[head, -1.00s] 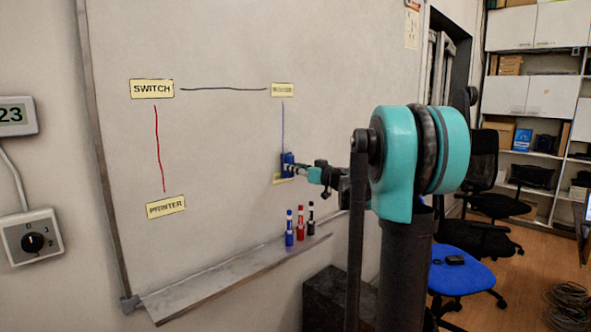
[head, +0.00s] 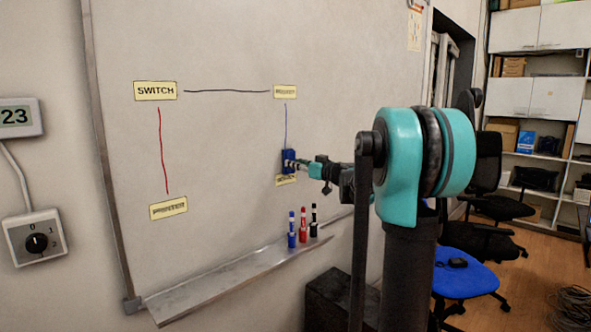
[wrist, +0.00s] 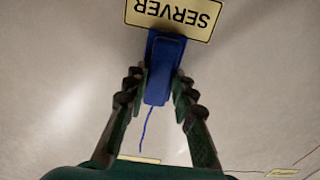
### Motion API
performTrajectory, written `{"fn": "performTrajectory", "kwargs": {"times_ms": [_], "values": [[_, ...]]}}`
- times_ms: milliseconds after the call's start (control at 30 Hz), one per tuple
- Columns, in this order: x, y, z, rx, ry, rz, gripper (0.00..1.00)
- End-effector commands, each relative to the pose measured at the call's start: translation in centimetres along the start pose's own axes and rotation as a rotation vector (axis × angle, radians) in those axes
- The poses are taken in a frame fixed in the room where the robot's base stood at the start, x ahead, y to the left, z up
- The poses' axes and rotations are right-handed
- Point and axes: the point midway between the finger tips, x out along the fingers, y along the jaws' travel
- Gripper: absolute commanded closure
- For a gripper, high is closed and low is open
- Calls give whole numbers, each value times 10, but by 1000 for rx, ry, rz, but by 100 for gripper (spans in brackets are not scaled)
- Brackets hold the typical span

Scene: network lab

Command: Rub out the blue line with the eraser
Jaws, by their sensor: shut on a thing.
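The blue eraser (head: 288,160) is held by my gripper (head: 298,164) at the whiteboard, just above the SERVER label (head: 286,181). In the wrist view the eraser (wrist: 158,85) sits between the two fingers of my gripper (wrist: 158,88), its far end beside the SERVER label (wrist: 172,14). The blue line (head: 286,124) runs from the upper right label (head: 285,92) down to the eraser. It also shows in the wrist view (wrist: 146,128). The eraser hides any line behind it. Whether its face presses on the board is hard to tell.
A black line (head: 227,91) leads left to the SWITCH label (head: 155,91). A red line (head: 163,150) drops to the PRINTER label (head: 168,208). Blue, red and black markers (head: 302,229) stand by the tray (head: 210,277) below. The board between the lines is clear.

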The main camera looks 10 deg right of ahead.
Motion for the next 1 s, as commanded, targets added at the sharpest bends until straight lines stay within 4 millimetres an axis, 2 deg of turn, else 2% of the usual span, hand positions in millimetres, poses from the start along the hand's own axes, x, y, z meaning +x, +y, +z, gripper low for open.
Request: {"fn": "performTrajectory", "kwargs": {"times_ms": [200,467,800,1000], "values": [[-1,0,-16,0,0,0,98],[0,0,-25,0,0,0,98],[2,0,-51,0,0,0,98],[2,0,-57,0,0,0,98]]}}
